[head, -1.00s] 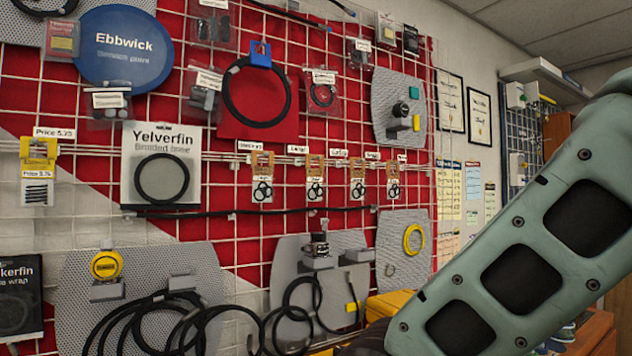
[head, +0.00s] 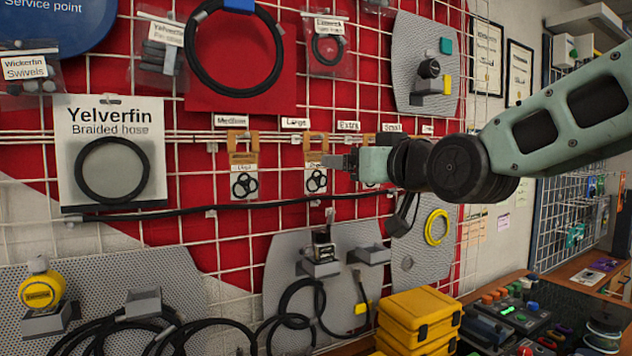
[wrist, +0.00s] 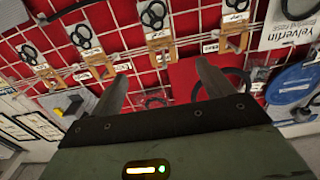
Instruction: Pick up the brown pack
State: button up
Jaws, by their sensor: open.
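Several brown-topped packs with black rings hang in a row on pegs of the red grid wall. In the head view, one brown pack (head: 243,172) hangs left and another (head: 316,176) hangs just left of my gripper (head: 335,161). Packs farther right are mostly hidden behind my gripper. In the wrist view, the wall appears upside down, with the packs across the top. My gripper (wrist: 160,77) is open and empty, its fingers apart. One brown pack (wrist: 160,42) shows beyond the gap between them. Which pack the task means I cannot tell.
Holders with coiled hoses (head: 320,262) are lower down. Yellow cases (head: 418,318) stand at lower right.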

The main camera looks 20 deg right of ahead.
aim_at(319, 156)
jog(key=w+p, duration=0.2)
jog(key=w, duration=0.1)
jog(key=w+a+p, duration=0.1)
jog(key=w+p, duration=0.1)
jog(key=w, duration=0.1)
jog(key=w+a+p, duration=0.1)
jog(key=w, duration=0.3)
jog(key=shift+w+r+p, duration=0.1)
jog(key=shift+p, duration=0.3)
jog(key=w+p, duration=0.2)
jog(key=w, duration=0.1)
jog(key=shift+w+a+p, duration=0.1)
jog(key=shift+a+p, duration=0.2)
jog(key=shift+p, duration=0.05)
jog(key=shift+w+a, duration=0.15)
jog(key=shift+w, duration=0.55)
jog(key=c, duration=1.1)
